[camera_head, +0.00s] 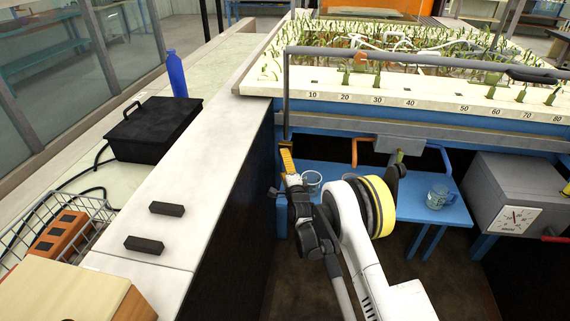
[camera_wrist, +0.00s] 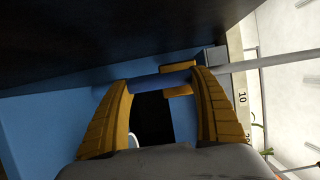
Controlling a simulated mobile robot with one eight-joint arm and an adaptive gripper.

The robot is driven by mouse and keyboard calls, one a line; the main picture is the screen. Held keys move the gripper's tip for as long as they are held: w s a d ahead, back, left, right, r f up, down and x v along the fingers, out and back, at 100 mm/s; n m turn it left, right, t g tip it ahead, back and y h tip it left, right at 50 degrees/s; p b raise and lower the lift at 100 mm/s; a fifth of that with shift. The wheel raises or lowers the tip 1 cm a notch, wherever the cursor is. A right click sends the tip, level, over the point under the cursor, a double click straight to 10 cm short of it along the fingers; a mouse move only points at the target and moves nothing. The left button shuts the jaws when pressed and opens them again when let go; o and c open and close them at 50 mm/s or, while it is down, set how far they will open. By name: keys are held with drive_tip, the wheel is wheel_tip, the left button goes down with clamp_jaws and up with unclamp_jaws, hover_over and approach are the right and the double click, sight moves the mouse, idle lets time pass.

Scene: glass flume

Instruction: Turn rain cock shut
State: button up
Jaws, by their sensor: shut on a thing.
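My gripper (camera_head: 287,158) is at the lower end of a thin grey upright pipe (camera_head: 287,112), beside the flume's left end. In the wrist view my gripper (camera_wrist: 162,83) has its two yellow fingers on either end of a short blue bar, which I take to be the handle of the rain cock (camera_wrist: 158,82). The bar lies across between the fingertips. A small yellow part and a grey block (camera_wrist: 213,58) sit just behind it, where the grey pipe comes in from the right. In the head view my gripper hides the cock.
The planted flume bed (camera_head: 400,88) with its number scale is above and right. A pale-topped wall (camera_head: 190,165) stands close on the left. A blue table (camera_head: 420,205) with glass jugs (camera_head: 438,197) and a grey box with a dial (camera_head: 517,220) are right.

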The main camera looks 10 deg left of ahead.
drive_tip(key=shift+a, duration=0.1)
idle(0.3)
drive_tip(key=o, duration=1.4)
drive_tip(key=v, duration=0.7)
drive_tip(key=shift+s, duration=0.3)
